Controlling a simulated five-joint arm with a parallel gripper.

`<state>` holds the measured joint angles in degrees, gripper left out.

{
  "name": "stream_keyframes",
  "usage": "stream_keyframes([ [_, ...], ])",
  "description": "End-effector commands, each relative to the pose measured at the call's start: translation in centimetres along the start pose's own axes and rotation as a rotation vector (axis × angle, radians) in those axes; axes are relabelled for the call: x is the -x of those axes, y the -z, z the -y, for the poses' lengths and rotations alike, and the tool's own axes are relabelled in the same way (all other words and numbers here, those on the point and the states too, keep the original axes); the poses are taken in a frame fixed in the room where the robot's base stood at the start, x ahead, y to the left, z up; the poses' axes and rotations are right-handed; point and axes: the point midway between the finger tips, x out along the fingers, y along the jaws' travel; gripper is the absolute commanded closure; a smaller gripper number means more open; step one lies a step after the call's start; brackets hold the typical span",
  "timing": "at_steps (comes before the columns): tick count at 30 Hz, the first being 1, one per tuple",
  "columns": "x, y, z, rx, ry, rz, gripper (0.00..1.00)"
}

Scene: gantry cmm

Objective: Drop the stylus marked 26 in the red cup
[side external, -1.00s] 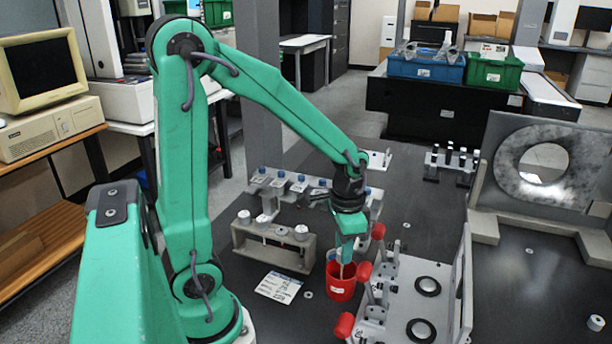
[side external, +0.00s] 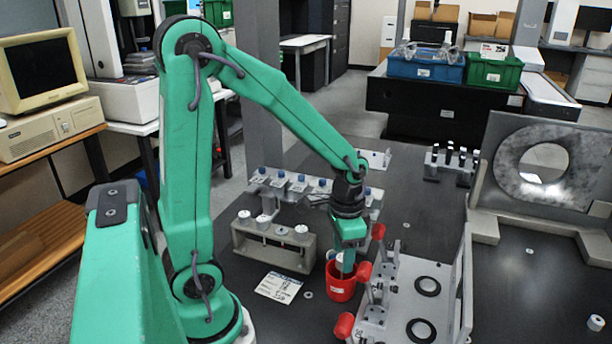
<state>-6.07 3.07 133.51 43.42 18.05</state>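The red cup (side external: 340,289) stands on the dark table, left of the grey fixture plate. My gripper (side external: 347,268) points down over it, its fingertips at or just inside the rim. A small whitish piece (side external: 338,259) shows at the cup's mouth beside the fingers; I cannot tell whether it is a stylus top, or whether it is held or loose. The finger gap is too small and covered to judge. A low grey rack (side external: 275,252) left of the cup holds several white-topped pieces. No number 26 is readable on any of them.
A rear rack (side external: 317,196) holds several blue-topped pieces. The fixture plate (side external: 398,315) with red knobs (side external: 343,325) stands close right of the cup. A printed card (side external: 278,287) lies left of it. A ringed plate (side external: 545,165) stands at far right.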

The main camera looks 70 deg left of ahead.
Motion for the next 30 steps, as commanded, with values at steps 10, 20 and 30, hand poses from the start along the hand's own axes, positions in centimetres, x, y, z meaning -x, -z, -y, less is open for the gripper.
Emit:
stream_keyframes([
  [10,0.7,0.1,0.0,0.0,0.001,-0.002,0.49],
  [20,4.3,0.1,0.0,0.0,0.001,-0.004,0.49],
  [30,7.6,0.0,0.0,0.0,0.0,-0.001,0.49],
])
